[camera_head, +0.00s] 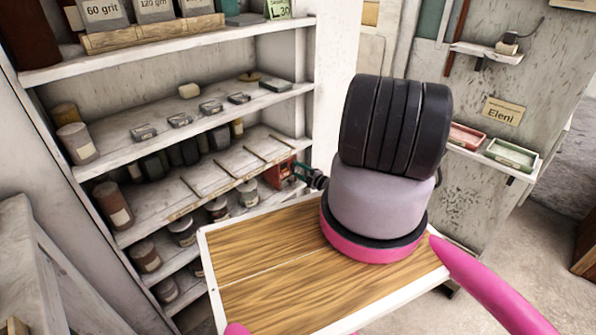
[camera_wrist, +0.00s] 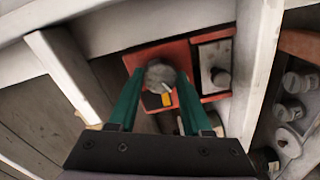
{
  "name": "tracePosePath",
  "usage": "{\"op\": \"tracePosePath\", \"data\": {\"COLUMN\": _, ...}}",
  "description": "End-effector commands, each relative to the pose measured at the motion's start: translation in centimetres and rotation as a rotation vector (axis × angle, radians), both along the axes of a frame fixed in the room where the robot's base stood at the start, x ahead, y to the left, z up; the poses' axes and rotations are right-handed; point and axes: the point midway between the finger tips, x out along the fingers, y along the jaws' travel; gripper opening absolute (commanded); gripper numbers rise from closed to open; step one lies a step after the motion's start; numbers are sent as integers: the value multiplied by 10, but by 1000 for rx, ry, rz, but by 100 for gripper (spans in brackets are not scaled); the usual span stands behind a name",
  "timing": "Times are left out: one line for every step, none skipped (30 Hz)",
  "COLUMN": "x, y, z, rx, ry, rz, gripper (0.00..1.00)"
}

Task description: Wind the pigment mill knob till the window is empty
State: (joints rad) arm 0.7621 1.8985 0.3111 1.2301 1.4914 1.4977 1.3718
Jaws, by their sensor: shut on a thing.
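The pigment mill (camera_wrist: 190,52) is a red box inside a shelf bay in the wrist view; it also shows small on the shelf in the head view (camera_head: 279,175). Its round grey knob (camera_wrist: 158,73) has a pale mark at its lower right. My gripper (camera_wrist: 161,84) has green fingers, one on each side of the knob, and is shut on it. Below the knob a small window (camera_wrist: 158,100) shows dark at the left and yellow-orange at the right. In the head view my gripper (camera_head: 300,172) reaches the mill from the right.
A grey part on a plate (camera_wrist: 220,77) sits right of the knob. White shelf uprights (camera_wrist: 258,65) stand close on both sides. Jars (camera_head: 247,192) stand left of the mill on the shelf. A wood-topped surface (camera_head: 270,270) lies in front.

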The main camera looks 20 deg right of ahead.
Motion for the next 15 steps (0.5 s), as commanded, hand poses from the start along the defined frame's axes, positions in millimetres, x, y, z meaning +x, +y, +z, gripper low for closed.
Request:
{"op": "tracePosePath", "data": {"x": -1, "y": -1, "z": -1, "rx": 18, "ry": 9, "rz": -2, "gripper": 0}}
{"op": "tracePosePath", "data": {"x": -1, "y": -1, "z": -1, "rx": 28, "ry": 12, "rz": -2, "gripper": 0}}
{"op": "tracePosePath", "data": {"x": -1, "y": -1, "z": -1, "rx": 41, "ry": 17, "rz": -2, "gripper": 0}}
{"op": "tracePosePath", "data": {"x": -1, "y": -1, "z": -1, "rx": 49, "ry": 20, "rz": -1, "gripper": 0}}
{"op": "tracePosePath", "data": {"x": -1, "y": -1, "z": -1, "rx": 57, "ry": 23, "rz": -2, "gripper": 0}}
{"op": "tracePosePath", "data": {"x": -1, "y": -1, "z": -1, "rx": 64, "ry": 26, "rz": -2, "gripper": 0}}
{"op": "tracePosePath", "data": {"x": -1, "y": -1, "z": -1, "rx": 71, "ry": 28, "rz": -2, "gripper": 0}}
{"op": "tracePosePath", "data": {"x": -1, "y": -1, "z": -1, "rx": 75, "ry": 30, "rz": -1, "gripper": 0}}
{"op": "tracePosePath", "data": {"x": -1, "y": -1, "z": -1, "rx": 79, "ry": 31, "rz": -2, "gripper": 0}}
{"op": "tracePosePath", "data": {"x": -1, "y": -1, "z": -1, "rx": 82, "ry": 32, "rz": -2, "gripper": 0}}
{"op": "tracePosePath", "data": {"x": -1, "y": -1, "z": -1, "rx": 84, "ry": 33, "rz": -2, "gripper": 0}}
{"op": "tracePosePath", "data": {"x": -1, "y": -1, "z": -1, "rx": 86, "ry": 34, "rz": -2, "gripper": 0}}
{"op": "tracePosePath", "data": {"x": -1, "y": -1, "z": -1, "rx": 87, "ry": 34, "rz": -2, "gripper": 0}}
{"op": "tracePosePath", "data": {"x": -1, "y": -1, "z": -1, "rx": 87, "ry": 34, "rz": -2, "gripper": 0}}
{"op": "tracePosePath", "data": {"x": -1, "y": -1, "z": -1, "rx": 88, "ry": 35, "rz": -2, "gripper": 0}}
